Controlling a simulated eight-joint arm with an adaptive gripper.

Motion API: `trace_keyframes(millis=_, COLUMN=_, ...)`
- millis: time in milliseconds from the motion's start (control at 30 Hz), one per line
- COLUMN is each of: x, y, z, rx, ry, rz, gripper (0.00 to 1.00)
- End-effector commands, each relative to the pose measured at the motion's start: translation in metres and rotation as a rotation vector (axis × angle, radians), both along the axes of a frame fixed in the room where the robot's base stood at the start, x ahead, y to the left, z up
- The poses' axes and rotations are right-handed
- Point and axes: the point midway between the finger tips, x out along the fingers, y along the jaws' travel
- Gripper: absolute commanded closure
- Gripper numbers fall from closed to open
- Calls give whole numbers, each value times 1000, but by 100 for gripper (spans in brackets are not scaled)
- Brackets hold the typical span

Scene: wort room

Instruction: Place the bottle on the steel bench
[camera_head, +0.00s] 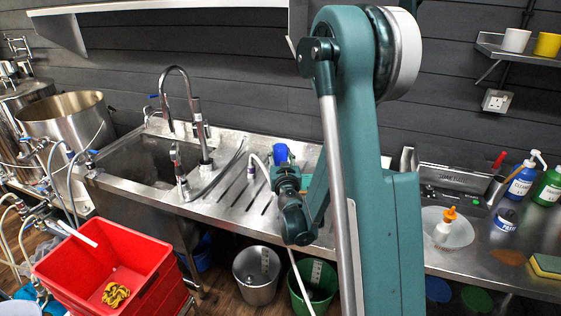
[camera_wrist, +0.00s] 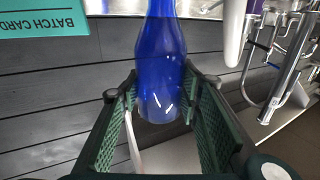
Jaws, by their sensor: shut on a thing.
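My gripper (camera_head: 284,172) is above the ribbed drainer part of the steel bench (camera_head: 228,211), right of the sink. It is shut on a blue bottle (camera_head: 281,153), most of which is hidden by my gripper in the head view. In the wrist view the bottle (camera_wrist: 160,75) lies between the two green ribbed finger pads (camera_wrist: 158,108). The steel bench continues on the right (camera_head: 474,262) beyond my arm. I cannot tell whether the bottle touches the bench.
A tall tap (camera_head: 189,105) and sink (camera_head: 150,162) are left of my gripper. A batch card (camera_wrist: 45,20) shows in the wrist view. Red crates (camera_head: 105,262) stand in front.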

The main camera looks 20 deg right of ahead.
Motion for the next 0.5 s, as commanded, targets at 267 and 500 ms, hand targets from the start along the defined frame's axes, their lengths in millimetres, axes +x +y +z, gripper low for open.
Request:
trace_keyframes(millis=267, x=0, y=0, z=7, rx=0, ry=0, rz=0, gripper=84)
trace_keyframes(millis=500, x=0, y=0, z=30, rx=0, ry=0, rz=0, gripper=84)
